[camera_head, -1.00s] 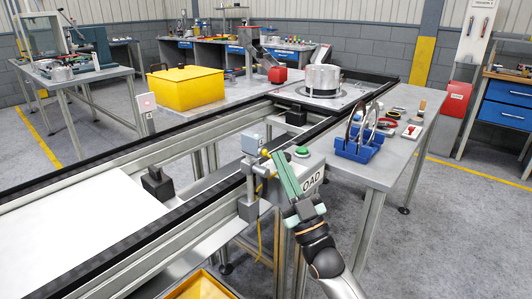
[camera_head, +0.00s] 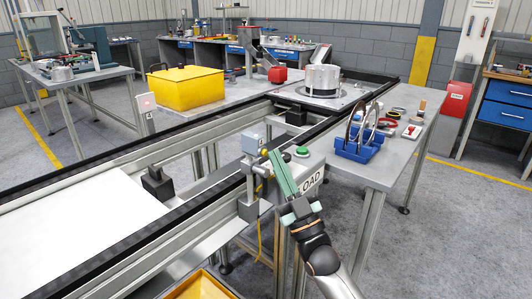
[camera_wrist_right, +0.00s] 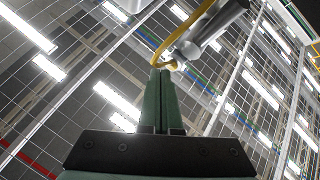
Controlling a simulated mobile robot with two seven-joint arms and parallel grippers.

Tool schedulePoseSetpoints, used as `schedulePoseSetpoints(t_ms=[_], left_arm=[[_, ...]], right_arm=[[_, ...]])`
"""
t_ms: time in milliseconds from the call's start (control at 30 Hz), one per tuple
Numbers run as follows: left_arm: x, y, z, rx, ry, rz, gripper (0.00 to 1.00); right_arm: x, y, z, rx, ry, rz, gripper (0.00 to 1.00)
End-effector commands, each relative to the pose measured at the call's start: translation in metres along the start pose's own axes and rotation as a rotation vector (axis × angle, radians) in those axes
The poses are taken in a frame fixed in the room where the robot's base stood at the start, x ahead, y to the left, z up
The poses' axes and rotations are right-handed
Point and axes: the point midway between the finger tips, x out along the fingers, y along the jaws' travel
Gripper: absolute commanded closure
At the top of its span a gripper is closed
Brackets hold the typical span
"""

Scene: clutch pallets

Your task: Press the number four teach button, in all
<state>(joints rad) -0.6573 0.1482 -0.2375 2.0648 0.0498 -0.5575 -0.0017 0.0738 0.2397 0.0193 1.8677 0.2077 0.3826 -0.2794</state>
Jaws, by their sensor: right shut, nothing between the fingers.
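My right gripper (camera_head: 273,155) is shut and empty, its long green fingers pointing up and away beside the conveyor's near rail. Its tips are close to a small grey-blue sensor box (camera_head: 250,143) with a small mark on its side, and a grey cylindrical sensor on a bracket (camera_head: 261,170). In the right wrist view the closed fingers (camera_wrist_right: 160,72) point at a silver cylinder (camera_wrist_right: 205,30) with a yellow cable. Whether they touch it I cannot tell. Another box with a red light and a "4" label (camera_head: 146,108) stands at the far rail. A teach button is too small to make out.
A grey box with a green button (camera_head: 302,152) and partly hidden "LOAD" lettering sits just right of the fingers. A blue rack (camera_head: 357,150) stands on the side table. The conveyor carries a white surface (camera_head: 85,228); a yellow bin (camera_head: 200,287) is below.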

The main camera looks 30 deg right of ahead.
Motion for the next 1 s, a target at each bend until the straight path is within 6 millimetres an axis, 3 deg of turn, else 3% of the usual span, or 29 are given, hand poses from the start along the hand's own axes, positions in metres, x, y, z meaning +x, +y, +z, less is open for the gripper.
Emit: schedulePoseSetpoints(t_ms=[1000], left_arm=[[-0.0001, 0.0001, 0.0017, -0.001, -0.003, 0.0, 0.5]], right_arm=[[0.006, -0.0044, 0.004, 0.0, 0.0, 0.0, 1.0]])
